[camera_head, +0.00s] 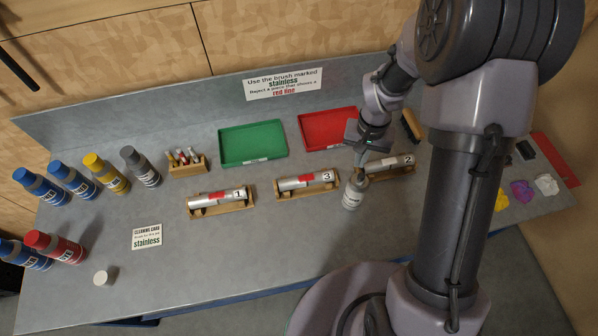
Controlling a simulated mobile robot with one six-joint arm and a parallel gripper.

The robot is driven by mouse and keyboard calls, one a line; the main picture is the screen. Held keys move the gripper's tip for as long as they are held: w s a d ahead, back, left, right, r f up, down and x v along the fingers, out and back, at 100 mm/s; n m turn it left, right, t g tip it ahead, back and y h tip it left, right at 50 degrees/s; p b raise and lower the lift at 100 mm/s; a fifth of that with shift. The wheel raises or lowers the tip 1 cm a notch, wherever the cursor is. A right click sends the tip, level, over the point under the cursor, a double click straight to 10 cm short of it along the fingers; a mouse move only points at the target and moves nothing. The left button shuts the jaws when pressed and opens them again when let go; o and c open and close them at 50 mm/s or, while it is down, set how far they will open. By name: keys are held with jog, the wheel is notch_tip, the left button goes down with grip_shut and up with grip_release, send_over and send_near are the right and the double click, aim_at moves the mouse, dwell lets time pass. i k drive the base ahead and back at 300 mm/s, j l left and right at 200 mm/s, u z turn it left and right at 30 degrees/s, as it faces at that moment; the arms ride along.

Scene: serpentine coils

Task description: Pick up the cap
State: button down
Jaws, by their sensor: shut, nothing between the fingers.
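A small white round piece that looks like the cap (103,278) lies on the grey bench at the front left, right of the red can. My gripper (361,160) is far from it, over the right-middle of the bench. The gripper is shut and empty, pointing down just above a pale grey labelled canister (354,192). Whether the fingertips touch the canister cannot be told.
Wooden cradles hold tubes marked 1 (222,200), 3 (307,184) and 2 (390,168). A green tray (252,144) and a red tray (327,129) lie behind. Several spray cans, including a red one (52,245), stand left. Free bench surrounds the cleaning card (147,237).

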aim_at(103, 279)
jog(key=u, duration=2.65)
